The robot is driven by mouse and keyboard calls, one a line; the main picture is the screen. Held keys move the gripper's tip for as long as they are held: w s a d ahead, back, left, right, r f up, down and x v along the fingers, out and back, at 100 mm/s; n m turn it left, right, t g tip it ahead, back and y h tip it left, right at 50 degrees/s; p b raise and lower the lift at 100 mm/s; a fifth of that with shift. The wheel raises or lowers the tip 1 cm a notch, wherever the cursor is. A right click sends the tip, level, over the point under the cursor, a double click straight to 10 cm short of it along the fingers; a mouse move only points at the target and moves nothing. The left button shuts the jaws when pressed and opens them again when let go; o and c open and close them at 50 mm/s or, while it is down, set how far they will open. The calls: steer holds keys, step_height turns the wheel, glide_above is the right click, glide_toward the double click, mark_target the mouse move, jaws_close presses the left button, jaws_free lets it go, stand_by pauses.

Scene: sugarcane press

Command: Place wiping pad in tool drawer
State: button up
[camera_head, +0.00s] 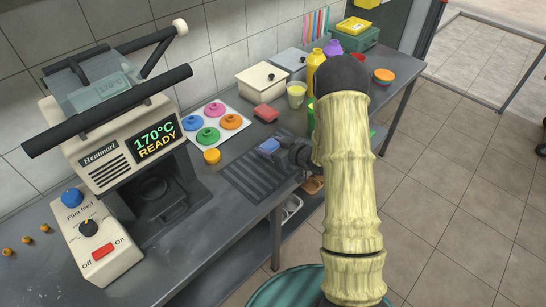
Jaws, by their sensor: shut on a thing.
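My arm reaches over the table from the lower right, and its pale segmented links hide part of the table. My gripper (277,150) is small and dark in the view, shut on a small blue pad (268,146), which looks like the wiping pad. The pad is over the dark ribbed mat (250,178); I cannot tell whether it touches the mat. Below the table's front edge, a grey tray-like compartment (291,208) and a brown-orange item (313,185) show partly. I cannot tell for sure which is the tool drawer.
A heat press (110,150) reading 170°C READY and its control box (95,240) stand at the left. Behind the mat are a tray of coloured knobbed discs (217,122), a red block (266,113), a lidded cream box (262,82) and bottles.

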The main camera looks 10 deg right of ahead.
steer(key=shift+f, duration=0.4)
steer(key=shift+f, duration=0.1)
steer(key=shift+f, duration=2)
steer(key=shift+f, duration=0.2)
steer(key=o, duration=0.9)
steer(key=shift+o, duration=0.2)
steer(key=shift+r, duration=0.1)
